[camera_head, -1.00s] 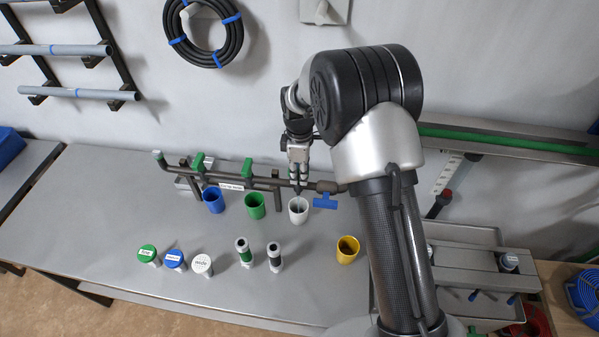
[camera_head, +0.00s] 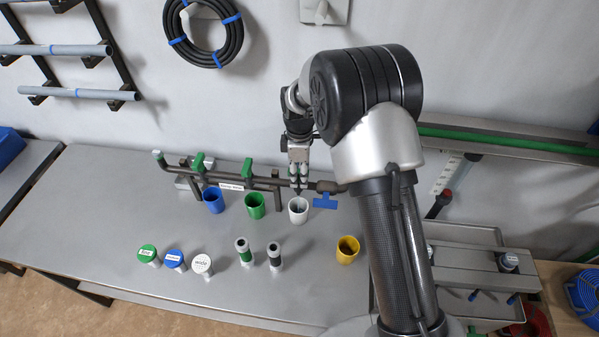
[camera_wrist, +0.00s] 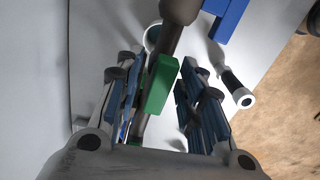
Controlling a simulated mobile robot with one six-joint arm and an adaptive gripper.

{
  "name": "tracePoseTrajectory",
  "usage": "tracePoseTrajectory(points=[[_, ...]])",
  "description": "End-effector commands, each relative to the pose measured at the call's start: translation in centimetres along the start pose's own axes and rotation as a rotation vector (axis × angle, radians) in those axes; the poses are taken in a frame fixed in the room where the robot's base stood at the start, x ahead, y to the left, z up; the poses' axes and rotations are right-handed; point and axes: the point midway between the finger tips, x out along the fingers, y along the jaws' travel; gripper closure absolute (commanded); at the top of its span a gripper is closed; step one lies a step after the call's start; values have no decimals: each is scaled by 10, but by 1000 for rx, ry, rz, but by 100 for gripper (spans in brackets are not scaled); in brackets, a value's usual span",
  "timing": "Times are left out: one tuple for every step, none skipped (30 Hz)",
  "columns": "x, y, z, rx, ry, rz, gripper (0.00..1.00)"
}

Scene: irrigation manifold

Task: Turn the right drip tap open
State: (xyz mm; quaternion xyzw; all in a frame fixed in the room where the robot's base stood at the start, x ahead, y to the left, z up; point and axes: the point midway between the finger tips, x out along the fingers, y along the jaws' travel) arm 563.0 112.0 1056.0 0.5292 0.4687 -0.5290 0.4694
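The right drip tap's green handle (camera_wrist: 162,85) shows in the wrist view, between the two fingers of my gripper (camera_wrist: 157,70). The left finger is close beside it, and a gap shows on the right. I cannot tell if the left finger touches it. In the head view my gripper (camera_head: 298,182) points down at the right part of the dark manifold pipe (camera_head: 268,183), above the white cup (camera_head: 298,207), and mostly hides this tap. The left tap (camera_head: 199,163) and middle tap (camera_head: 247,168) have upright green handles.
A blue valve handle (camera_head: 325,202) sits just right of my gripper. A blue cup (camera_head: 213,200), green cup (camera_head: 255,205) and yellow cup (camera_head: 347,249) stand on the bench. Several caps and two fittings (camera_head: 244,250) stand in front. The wall is close behind the pipe.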

Motion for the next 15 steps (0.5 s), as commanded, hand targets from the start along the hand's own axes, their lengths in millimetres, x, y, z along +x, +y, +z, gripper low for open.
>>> tracePoseTrajectory(points=[[0,0,0,1,0,0,62],[0,0,0,1,0,0,62],[0,0,0,1,0,-1,62],[0,0,0,1,0,-1,62],[0,0,0,1,0,-1,62],[0,0,0,2,0,-1,62],[0,0,0,2,0,-1,62],[0,0,0,2,0,-1,62],[-2,0,0,2,1,0,62],[-3,0,0,2,1,0,62],[-6,0,0,2,1,1,62],[-10,0,0,2,1,2,62],[-14,1,0,2,1,2,62],[-19,1,0,2,2,3,62],[-26,1,0,2,2,3,62]])
